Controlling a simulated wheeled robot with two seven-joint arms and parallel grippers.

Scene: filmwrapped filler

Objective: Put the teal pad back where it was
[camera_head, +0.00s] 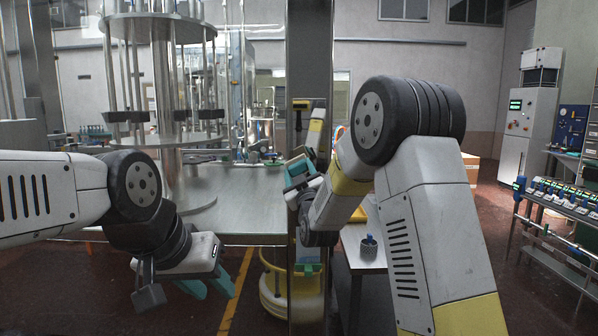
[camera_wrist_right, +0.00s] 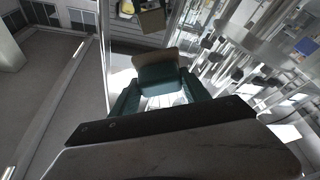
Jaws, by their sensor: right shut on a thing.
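My right gripper (camera_head: 299,172) is raised in front of the upright metal post in the head view. In the right wrist view its two teal fingers (camera_wrist_right: 160,92) are shut on the teal pad (camera_wrist_right: 158,74), which lies between their tips. A tan surface (camera_wrist_right: 153,57) shows right beyond the pad; I cannot tell whether it belongs to it. In the head view the pad is too small and mixed with the teal fingers to make out. My left gripper (camera_head: 207,287) hangs low at the left, its teal fingers apart and empty.
A shiny steel post (camera_head: 310,60) stands close by my right gripper. Behind is a metal table (camera_head: 240,195) with a round steel machine (camera_head: 165,140). A small table with a dark cup (camera_head: 368,247) is by my right arm. A rack (camera_head: 560,205) stands far right.

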